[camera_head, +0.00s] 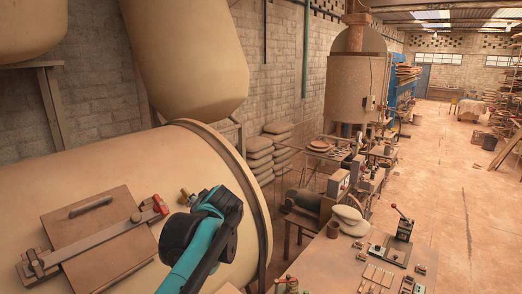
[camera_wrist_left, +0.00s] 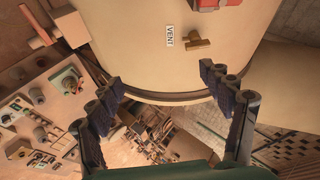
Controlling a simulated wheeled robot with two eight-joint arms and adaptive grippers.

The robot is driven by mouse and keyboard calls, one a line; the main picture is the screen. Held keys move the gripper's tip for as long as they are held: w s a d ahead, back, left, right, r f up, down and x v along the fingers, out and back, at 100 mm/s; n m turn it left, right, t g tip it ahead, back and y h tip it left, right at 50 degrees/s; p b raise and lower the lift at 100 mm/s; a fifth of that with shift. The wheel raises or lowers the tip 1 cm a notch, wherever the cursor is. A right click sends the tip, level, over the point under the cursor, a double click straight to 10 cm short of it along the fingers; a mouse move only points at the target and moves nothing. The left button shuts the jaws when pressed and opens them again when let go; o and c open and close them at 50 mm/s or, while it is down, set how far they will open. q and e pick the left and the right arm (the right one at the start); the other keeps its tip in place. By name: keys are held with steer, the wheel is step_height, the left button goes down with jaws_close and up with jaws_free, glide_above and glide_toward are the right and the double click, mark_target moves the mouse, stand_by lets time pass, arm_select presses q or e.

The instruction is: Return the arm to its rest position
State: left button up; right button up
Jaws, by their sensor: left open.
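My teal and black arm (camera_head: 208,232) reaches up from the bottom of the head view, in front of the large cream tank (camera_head: 165,150). Its fingers are not clear in that view. In the left wrist view my left gripper (camera_wrist_left: 161,80) is open, its two dark fingers wide apart with nothing between them. Beyond the fingertips is the tank's curved surface, with a brass valve (camera_wrist_left: 198,44) beside a VENT label (camera_wrist_left: 170,36). The brass valve also shows just left of my arm in the head view (camera_head: 187,197). My right gripper is in neither view.
A hatch plate (camera_head: 97,232) with a red-ended clamp bar lies on the tank, left of my arm. A workbench (camera_head: 335,262) with tools and a cloth sack (camera_head: 349,217) stands to the right. Open floor (camera_head: 455,190) lies beyond it.

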arm_select(q)
steer(key=s+a+f+n+h+b, duration=0.1)
steer(key=s+f+n+b, duration=0.1)
steer(key=s+f+b, duration=0.7)
steer(key=s+f+n+g+h+b, duration=0.1)
steer(key=s+f+b, duration=0.7)
steer(key=f, duration=1.7)
steer(key=s+a+f+n+g+h+b, duration=0.1)
steer(key=s+f+n+b, duration=0.3)
steer(key=s+f+b, duration=0.5)
step_height(320, 180, down, 9)
steer(key=h+b, duration=0.1)
steer(key=b, duration=0.2)
steer(key=shift+s+a+n+h+b, duration=0.3)
steer(key=shift+n+b, duration=0.05)
steer(key=shift+n, duration=0.05)
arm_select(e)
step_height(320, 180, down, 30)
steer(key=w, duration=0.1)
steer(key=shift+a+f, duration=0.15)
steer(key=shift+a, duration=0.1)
